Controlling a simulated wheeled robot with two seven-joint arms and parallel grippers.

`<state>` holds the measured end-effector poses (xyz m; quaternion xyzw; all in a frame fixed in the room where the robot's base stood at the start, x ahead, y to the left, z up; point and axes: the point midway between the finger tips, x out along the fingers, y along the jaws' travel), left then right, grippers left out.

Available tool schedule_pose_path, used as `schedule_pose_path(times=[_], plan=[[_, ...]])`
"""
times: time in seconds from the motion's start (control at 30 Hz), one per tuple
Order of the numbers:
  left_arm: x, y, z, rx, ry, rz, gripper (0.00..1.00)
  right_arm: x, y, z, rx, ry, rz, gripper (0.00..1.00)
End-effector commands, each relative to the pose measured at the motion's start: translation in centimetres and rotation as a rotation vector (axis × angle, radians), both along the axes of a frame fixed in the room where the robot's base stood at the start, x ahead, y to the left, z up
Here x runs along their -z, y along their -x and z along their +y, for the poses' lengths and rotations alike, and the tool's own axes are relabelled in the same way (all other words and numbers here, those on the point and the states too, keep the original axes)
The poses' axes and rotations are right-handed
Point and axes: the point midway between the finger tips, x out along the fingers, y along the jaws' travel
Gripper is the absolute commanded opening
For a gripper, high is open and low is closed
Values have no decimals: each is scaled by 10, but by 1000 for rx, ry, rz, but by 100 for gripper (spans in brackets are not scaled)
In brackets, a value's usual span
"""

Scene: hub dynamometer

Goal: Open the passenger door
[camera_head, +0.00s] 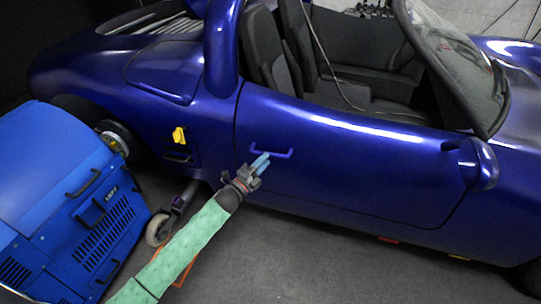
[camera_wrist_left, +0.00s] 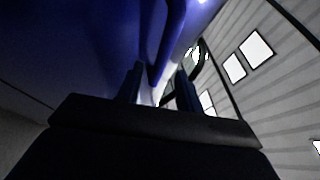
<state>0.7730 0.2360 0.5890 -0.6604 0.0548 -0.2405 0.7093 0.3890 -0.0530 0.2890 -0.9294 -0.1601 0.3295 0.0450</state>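The passenger door (camera_head: 340,165) of the dark blue convertible is closed, its seams in line with the body. Its blue bar handle (camera_head: 283,154) sits on the door's upper rear part. My left gripper (camera_head: 261,163) is at the left end of this handle, its bluish fingertips overlapping it in the head view. In the left wrist view, the two dark fingers (camera_wrist_left: 160,90) stand apart, and the handle (camera_wrist_left: 170,45) runs down toward the gap between them. I cannot tell whether the fingers touch it. My right gripper is not in view.
A blue machine (camera_head: 75,200) with black handles and vents stands at the left by the rear wheel. A caster wheel (camera_head: 157,230) is close to my left arm. A side mirror (camera_head: 480,165) sticks out at the door's front.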

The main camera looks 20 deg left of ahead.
Motion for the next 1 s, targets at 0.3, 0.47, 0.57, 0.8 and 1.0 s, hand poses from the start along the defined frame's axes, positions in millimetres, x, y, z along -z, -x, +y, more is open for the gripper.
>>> schedule_pose_path(times=[0.3,0.47,0.57,0.8,1.0], plan=[[-9,-32,-14,0,2,1,36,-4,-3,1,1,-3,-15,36],[-10,-37,-17,-1,2,2,36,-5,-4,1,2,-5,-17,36],[-10,-38,-17,-1,2,2,36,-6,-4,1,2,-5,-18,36],[-10,-38,-17,-1,2,2,20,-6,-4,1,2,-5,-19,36],[-10,-38,-17,-1,2,2,0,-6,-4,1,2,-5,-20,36]])
